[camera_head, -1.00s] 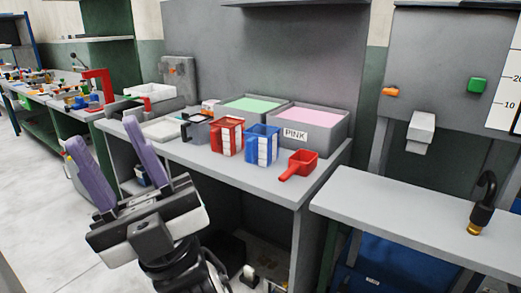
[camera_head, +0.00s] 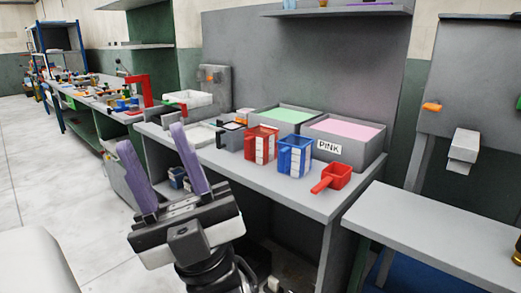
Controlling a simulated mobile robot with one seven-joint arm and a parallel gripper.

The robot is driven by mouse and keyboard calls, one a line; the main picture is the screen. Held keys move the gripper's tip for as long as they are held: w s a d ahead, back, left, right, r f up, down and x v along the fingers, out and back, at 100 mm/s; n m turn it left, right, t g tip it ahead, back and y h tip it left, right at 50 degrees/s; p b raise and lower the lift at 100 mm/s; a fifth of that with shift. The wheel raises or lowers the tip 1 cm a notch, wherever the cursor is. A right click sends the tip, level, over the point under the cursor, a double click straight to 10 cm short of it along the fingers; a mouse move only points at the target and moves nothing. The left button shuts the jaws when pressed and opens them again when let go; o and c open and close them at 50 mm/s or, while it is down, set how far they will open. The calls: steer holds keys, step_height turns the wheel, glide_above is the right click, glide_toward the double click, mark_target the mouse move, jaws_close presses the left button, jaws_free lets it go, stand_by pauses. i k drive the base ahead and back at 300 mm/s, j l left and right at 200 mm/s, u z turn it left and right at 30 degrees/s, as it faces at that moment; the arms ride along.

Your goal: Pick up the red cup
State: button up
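Two red vessels stand on the grey workbench (camera_head: 285,196). One is a small red scoop-like cup (camera_head: 337,174) near the front right edge, its handle pointing to the lower left. The other is a larger red jug (camera_head: 261,145) with white label strips, left of a similar blue jug (camera_head: 294,154). My gripper (camera_head: 152,140) has two purple fingers pointing up and spread apart. It is open and empty, in front of the bench and left of both red vessels, touching neither.
A bin of pink material (camera_head: 363,153) and a bin of green material (camera_head: 259,122) stand behind the vessels. A lower grey table (camera_head: 430,225) is at the right. Open floor (camera_head: 55,190) lies at the left.

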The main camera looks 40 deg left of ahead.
mark_target(259, 142)
steer(key=i+j, duration=0.1)
steer(key=j, duration=1.05)
steer(key=i+j, duration=0.15)
steer(key=j, duration=1.05)
steer(key=i+j, duration=0.15)
steer(key=j, duration=0.4)
steer(key=i+j, duration=0.45)
